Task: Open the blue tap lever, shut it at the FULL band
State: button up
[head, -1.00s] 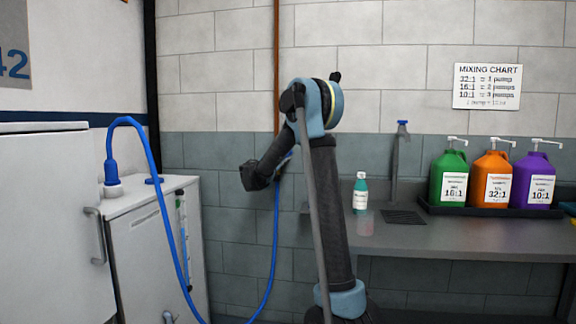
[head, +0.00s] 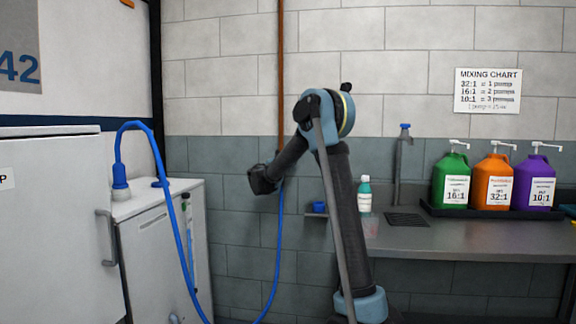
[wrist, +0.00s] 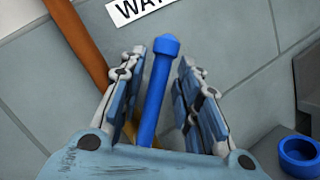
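In the wrist view a blue lever (wrist: 158,88), a rod with a rounded cap, stands between the fingers of my gripper (wrist: 166,75). The fingers are apart, with a gap on each side of the lever. In the head view my gripper (head: 264,178) is at the wall by the copper pipe, and it hides the lever there. A blue hose (head: 277,245) hangs below it and loops up to a blue fitting (head: 120,182) on the white tank cabinet (head: 150,250). The cabinet's front has an upright gauge (head: 189,240); its band markings are too small to read.
A copper pipe (head: 281,70) runs up the wall. Green, orange and purple jugs stand at the right. A blue-topped post (head: 404,160) rises behind the drain.

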jog(key=shift+a, duration=0.2)
jog(key=shift+s+a+f, duration=0.15)
jog(key=shift+s+a, duration=0.2)
jog(key=v, duration=0.6)
jog(key=shift+s, duration=0.4)
jog(key=shift+f, duration=0.1)
dwell(6.3)
